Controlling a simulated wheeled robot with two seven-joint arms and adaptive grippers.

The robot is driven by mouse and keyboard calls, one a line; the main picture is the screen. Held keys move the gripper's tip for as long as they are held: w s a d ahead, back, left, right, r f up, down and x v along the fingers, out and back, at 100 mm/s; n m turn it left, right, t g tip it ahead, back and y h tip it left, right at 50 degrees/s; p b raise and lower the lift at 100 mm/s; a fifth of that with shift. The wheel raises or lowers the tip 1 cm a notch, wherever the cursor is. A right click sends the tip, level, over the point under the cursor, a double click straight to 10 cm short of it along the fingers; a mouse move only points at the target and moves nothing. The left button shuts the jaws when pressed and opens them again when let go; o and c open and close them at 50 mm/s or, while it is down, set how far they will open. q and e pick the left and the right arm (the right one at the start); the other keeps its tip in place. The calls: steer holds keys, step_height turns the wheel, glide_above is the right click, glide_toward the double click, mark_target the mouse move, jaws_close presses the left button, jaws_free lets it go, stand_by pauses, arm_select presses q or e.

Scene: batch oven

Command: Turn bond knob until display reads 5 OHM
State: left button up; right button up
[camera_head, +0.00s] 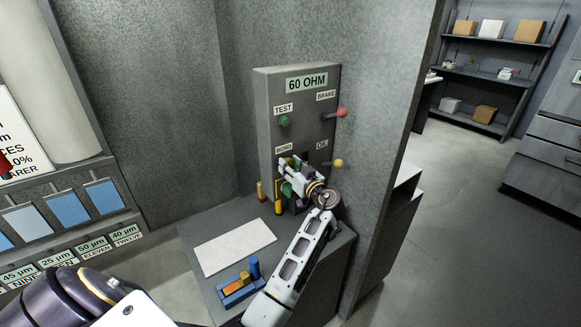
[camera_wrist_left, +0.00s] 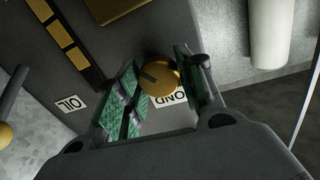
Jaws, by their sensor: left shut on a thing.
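The grey panel (camera_head: 300,90) carries a display (camera_head: 306,83) that reads 60 OHM. The BOND label (camera_head: 284,149) is on its lower left. My left gripper (camera_head: 292,180) is at the panel just below that label and hides most of the knob there in the head view. In the left wrist view, the round brass bond knob (camera_wrist_left: 160,78), with a dark bar on its face, sits between the green finger pads, and my left gripper is shut on it. The BOND label is partly covered there. My right gripper is not in view.
A green TEST knob (camera_head: 284,121), a red BRAKE lever (camera_head: 341,113) and a yellow OIL lever (camera_head: 338,163) are close by on the panel. Below lie a white plate (camera_head: 234,245) and a blue block piece (camera_head: 240,289).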

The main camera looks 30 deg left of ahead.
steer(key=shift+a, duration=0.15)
arm_select(q)
steer(key=shift+m, duration=0.3)
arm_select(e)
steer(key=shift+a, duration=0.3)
